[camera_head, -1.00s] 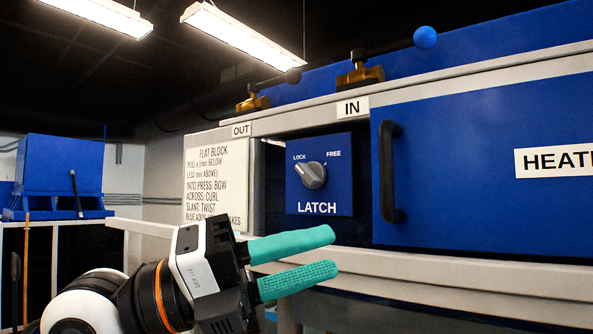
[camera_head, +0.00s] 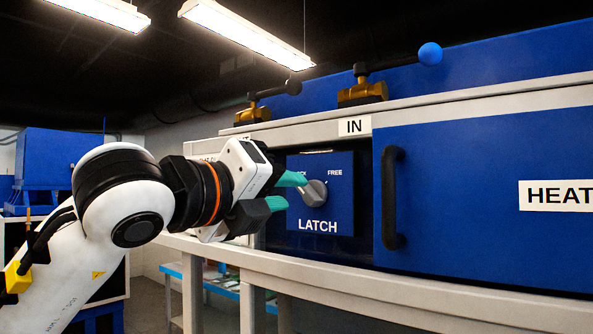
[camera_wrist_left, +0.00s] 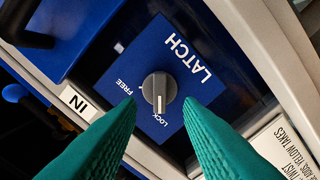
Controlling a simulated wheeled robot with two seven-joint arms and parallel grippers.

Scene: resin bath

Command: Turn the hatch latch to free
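The latch is a grey round knob (camera_head: 315,192) on a blue panel (camera_head: 342,215) marked LOCK, FREE and LATCH. In the left wrist view, the pointer line of the knob (camera_wrist_left: 159,90) faces the LOCK side. My left gripper (camera_head: 294,191) is open, just left of the knob, its teal fingers directed at the panel. In the left wrist view the two fingertips (camera_wrist_left: 160,100) appear one on each side of the knob, with gaps between. The gripper hides part of the LOCK label in the head view. My right gripper is not in view.
Right of the panel is a blue door with a black vertical handle (camera_head: 391,198). A pale ledge (camera_head: 350,285) runs below. Brass clamps with levers (camera_head: 362,91) stand on the top edge, near the IN label (camera_head: 354,126). A blue unit (camera_head: 48,165) stands far left.

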